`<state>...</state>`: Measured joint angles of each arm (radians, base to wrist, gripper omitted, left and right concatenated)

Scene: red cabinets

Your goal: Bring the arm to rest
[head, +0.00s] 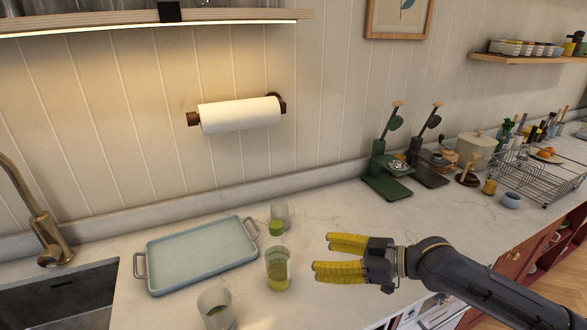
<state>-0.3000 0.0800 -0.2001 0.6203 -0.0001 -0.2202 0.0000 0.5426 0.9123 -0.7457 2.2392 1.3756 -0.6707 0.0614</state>
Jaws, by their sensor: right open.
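My right gripper (340,258) is open and empty over the counter, its two yellow fingers spread and pointing left. Its dark arm comes in from the lower right. My left gripper is not in view.
A pale blue tray (160,251) with two handles lies left of the bottle. One glass (216,309) stands in front and another (283,211) behind. Green and dark stands (382,187) and a wire dish rack (541,179) are to the right. A sink (62,300) is at left.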

